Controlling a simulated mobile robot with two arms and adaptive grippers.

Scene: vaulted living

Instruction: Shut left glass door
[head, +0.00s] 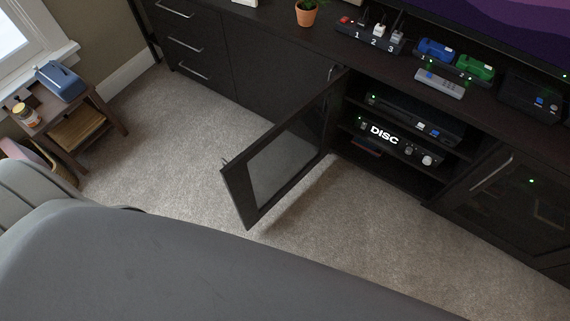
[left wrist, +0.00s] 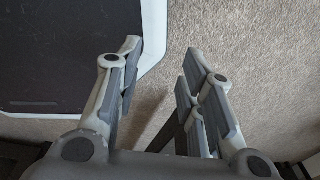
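The left glass door (head: 280,152) stands wide open in the head view, swung out from the dark media cabinet over the carpet. It has a dark frame around a glass pane, and a small handle near its free edge. The open compartment (head: 395,165) shows behind it. My left gripper (left wrist: 161,55) is in the left wrist view, its two fingers spread apart above carpet with nothing between the tips. A dark strip shows lower between the fingers; I cannot tell what it is. Neither gripper shows in the head view, and my right gripper is not seen.
The right glass door (head: 505,205) is shut. A disc player (head: 400,140) and other devices sit in the compartment. A side table (head: 70,125) is at left. Carpet (head: 180,135) left of the door is clear.

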